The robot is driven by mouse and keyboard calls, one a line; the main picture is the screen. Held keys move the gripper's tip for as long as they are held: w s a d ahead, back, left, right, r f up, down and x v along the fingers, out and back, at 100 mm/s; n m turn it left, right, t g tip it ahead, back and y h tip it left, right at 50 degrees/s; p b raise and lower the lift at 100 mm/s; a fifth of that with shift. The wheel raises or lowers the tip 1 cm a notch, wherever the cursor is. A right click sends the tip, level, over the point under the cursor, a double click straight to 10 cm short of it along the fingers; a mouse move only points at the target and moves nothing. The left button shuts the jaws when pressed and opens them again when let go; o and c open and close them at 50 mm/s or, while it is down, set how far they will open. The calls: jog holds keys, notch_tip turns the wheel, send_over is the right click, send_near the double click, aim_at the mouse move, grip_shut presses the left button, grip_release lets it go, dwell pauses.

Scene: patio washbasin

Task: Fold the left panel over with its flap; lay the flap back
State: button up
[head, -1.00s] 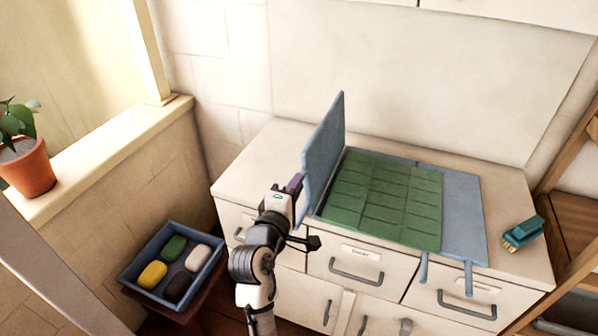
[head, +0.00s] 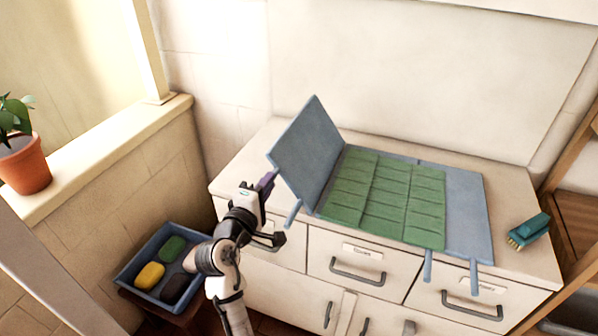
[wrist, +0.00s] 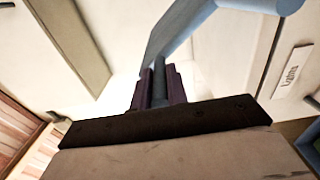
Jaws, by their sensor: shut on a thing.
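A blue folding sheet lies on the white cabinet top, with a green, ribbed middle (head: 375,200) and a flat blue right panel (head: 462,205). Its left panel (head: 308,150) stands up from the left edge of the green part and leans to the left. A narrow blue flap (head: 293,212) sticks out from the left panel's near lower edge. My gripper (head: 268,180) is at the left panel's outer left edge. In the wrist view its purple fingers (wrist: 158,88) are shut on a thin blue-grey edge of the panel.
A teal brush (head: 528,231) lies at the cabinet's right end. A blue tray (head: 128,276) with coloured soap-like pieces stands low at left, partly behind my arm. Two narrow blue strips (head: 428,265) hang over the front edge. A potted plant (head: 25,160) stands on the ledge.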

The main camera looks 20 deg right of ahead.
jog(key=w+a+f+b, duration=0.1)
jog(key=a+f+b, duration=0.1)
jog(key=f+b, duration=0.1)
jog(key=w+a+f+b, duration=0.2)
jog(key=f+b, duration=0.2)
jog(key=f, duration=0.2)
jog(key=shift+w+a+f, duration=0.25)
jog(key=shift+a, duration=0.05)
notch_tip(320, 180, down, 4)
jog(key=b, duration=0.2)
jog(key=shift+a+r+b, duration=0.1)
jog(key=shift+r+b, duration=0.05)
jog(key=shift+b, duration=0.25)
jog(key=o, duration=1.7)
jog(key=shift+o, duration=0.2)
jog(key=shift+r, duration=0.1)
jog(key=r+p+v, duration=0.2)
jog(key=v, duration=0.9)
